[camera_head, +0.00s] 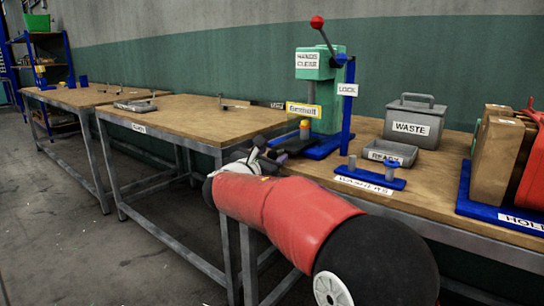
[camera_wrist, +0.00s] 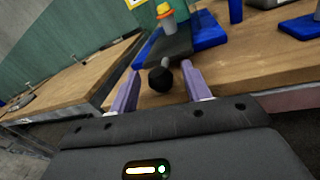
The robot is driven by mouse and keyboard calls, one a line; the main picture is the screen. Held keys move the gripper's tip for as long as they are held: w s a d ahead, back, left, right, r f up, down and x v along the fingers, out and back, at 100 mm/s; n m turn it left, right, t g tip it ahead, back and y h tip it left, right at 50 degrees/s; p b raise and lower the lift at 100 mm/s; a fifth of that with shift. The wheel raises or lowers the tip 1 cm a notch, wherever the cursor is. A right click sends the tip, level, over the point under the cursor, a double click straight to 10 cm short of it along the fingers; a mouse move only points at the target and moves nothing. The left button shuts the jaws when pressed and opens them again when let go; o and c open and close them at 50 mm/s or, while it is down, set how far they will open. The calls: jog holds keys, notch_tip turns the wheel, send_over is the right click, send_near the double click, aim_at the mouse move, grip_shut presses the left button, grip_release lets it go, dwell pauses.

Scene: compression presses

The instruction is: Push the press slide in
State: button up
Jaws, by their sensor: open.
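The green press (camera_head: 320,92) stands on a blue base at the near bench, with a red-knobbed lever on top. Its dark slide (camera_wrist: 172,46) sticks out toward me over the blue base, with a black round knob (camera_wrist: 160,79) at its near end. A part with a yellow and orange top (camera_wrist: 165,10) stands at the slide's far end; it also shows in the head view (camera_head: 304,129). My gripper (camera_wrist: 161,68) is open, its two purple fingers on either side of the knob. I cannot tell whether they touch it. My arm partly hides the slide in the head view.
A blue post (camera_head: 348,103) with a LOCK label stands beside the press. To the right are a blue washer stand (camera_head: 370,180), a grey READY tray (camera_head: 391,152), a WASTE box (camera_head: 413,121) and a blue-based holder (camera_head: 500,205). The left bench (camera_head: 190,117) is mostly clear.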

jog(key=v, duration=0.6)
jog(key=shift+s+b, duration=0.35)
jog(key=shift+b, duration=0.05)
jog(key=shift+a, duration=0.15)
jog(key=shift+c, duration=0.3)
